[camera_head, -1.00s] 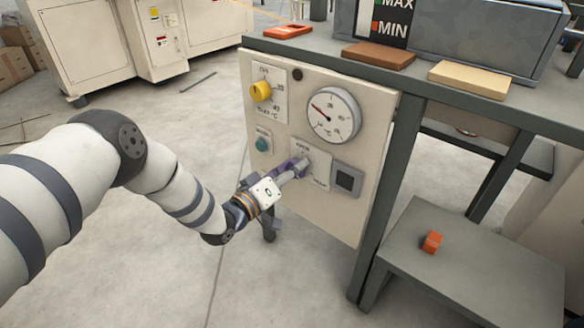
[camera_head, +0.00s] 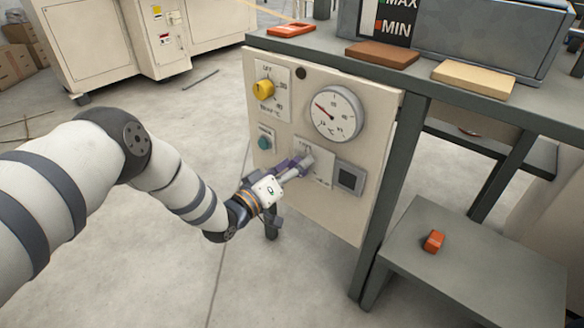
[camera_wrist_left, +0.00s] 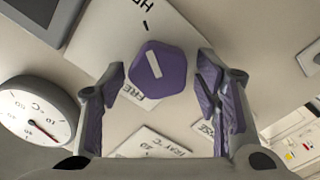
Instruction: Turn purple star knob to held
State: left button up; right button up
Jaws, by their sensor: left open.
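The purple star knob (camera_wrist_left: 160,69) sits on a white label plate on the control panel (camera_head: 320,215). In the left wrist view it lies between the two fingers, with a gap on each side, and its white pointer line shows on its face. The plate has "FREE" printed on it near the fingers and a partly covered word starting "H" on the far side. The pointer line aims at neither word exactly. My left gripper (camera_wrist_left: 162,90) is open around the knob. In the head view my left gripper (camera_head: 303,163) covers the knob. My right gripper is not in view.
The panel also carries a yellow knob (camera_head: 263,89), a round gauge (camera_head: 334,113), a teal button (camera_head: 265,142) and a dark square (camera_head: 348,178). A grey bench leg (camera_head: 392,190) stands right of the panel. An orange block (camera_head: 433,241) lies on a low grey table (camera_head: 490,270).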

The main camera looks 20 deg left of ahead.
pick_arm(q)
jog(key=v, duration=1.2)
